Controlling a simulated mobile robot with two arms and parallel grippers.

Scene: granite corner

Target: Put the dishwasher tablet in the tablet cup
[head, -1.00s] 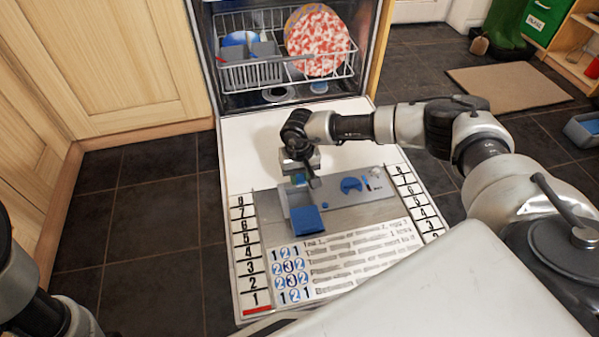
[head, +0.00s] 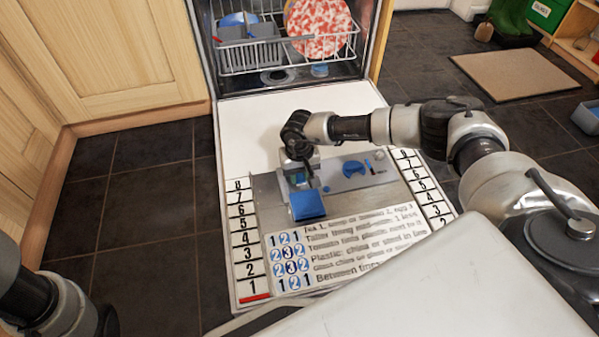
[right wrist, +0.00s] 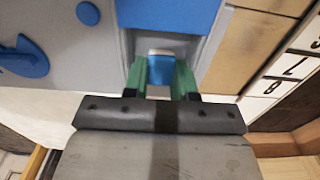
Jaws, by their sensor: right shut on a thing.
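The dishwasher tablet (right wrist: 160,62), blue with a pale top, sits between the green fingers of my right gripper (right wrist: 161,75) in the right wrist view. My right gripper (head: 298,178) is shut on it, low over the tablet cup. The cup (right wrist: 205,52) is a grey-walled recess in the dispenser on the open dishwasher door. The fingertips and tablet appear within the cup's outline; whether the tablet touches its floor is hidden. The blue cup lid (head: 307,205) stands open on the near side, and shows at the top of the right wrist view (right wrist: 168,14).
The dispenser panel (head: 335,188) carries a round blue knob (head: 353,169) right of the cup. A printed card (head: 345,245) and number strips (head: 243,240) lie on the door. A rack (head: 265,52) with dishes stands behind. My left arm (head: 50,300) is at lower left.

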